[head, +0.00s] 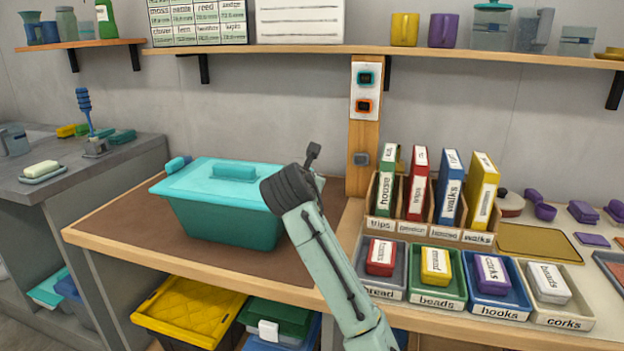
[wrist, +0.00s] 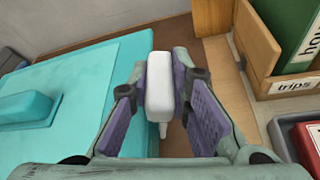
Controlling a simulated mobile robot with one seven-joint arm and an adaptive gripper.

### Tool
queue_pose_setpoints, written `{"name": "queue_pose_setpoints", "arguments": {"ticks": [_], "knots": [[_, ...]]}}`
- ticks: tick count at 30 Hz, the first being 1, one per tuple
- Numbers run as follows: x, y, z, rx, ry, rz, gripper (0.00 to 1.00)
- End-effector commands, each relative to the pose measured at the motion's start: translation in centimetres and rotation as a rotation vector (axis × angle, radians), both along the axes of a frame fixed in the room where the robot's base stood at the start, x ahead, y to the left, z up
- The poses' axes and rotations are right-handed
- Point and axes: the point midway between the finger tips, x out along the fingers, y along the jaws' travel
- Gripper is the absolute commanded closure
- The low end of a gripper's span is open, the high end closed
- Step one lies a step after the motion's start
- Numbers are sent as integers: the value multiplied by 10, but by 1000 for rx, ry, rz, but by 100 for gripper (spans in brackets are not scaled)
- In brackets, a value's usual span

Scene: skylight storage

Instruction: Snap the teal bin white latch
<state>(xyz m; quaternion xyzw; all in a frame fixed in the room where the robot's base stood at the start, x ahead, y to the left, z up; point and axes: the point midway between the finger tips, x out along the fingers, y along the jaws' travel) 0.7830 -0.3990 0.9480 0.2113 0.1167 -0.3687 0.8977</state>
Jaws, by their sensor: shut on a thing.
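The teal bin (head: 222,224) stands on the brown mat of the wooden bench, with its lighter teal lid (head: 200,183) on top. The lid also fills the left of the wrist view (wrist: 75,95), with its raised handle (wrist: 25,108). The white latch (wrist: 159,78) is at the lid's right edge in the wrist view, between the purple pads of my gripper (wrist: 161,92). My gripper is shut on the latch. In the head view my arm hides the latch and most of the gripper.
A wooden post (head: 362,150) stands behind the bin's right side. Labelled upright binders (head: 418,183) and small bins (head: 436,290) stand right of my arm. A shelf (head: 480,53) runs above. The brown mat (head: 118,218) is clear left of the bin.

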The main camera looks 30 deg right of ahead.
Motion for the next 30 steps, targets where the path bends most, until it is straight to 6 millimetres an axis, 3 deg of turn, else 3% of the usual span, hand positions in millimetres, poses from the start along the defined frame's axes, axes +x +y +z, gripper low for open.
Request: {"name": "queue_pose_setpoints", "arguments": {"ticks": [17, 18, 27, 30], "knots": [[1, 1, 0, -22, 27, 0, 100], [1, 1, 0, -22, 27, 0, 81], [1, 1, 0, -22, 26, -1, 62], [1, 1, 0, -22, 26, 0, 62]]}}
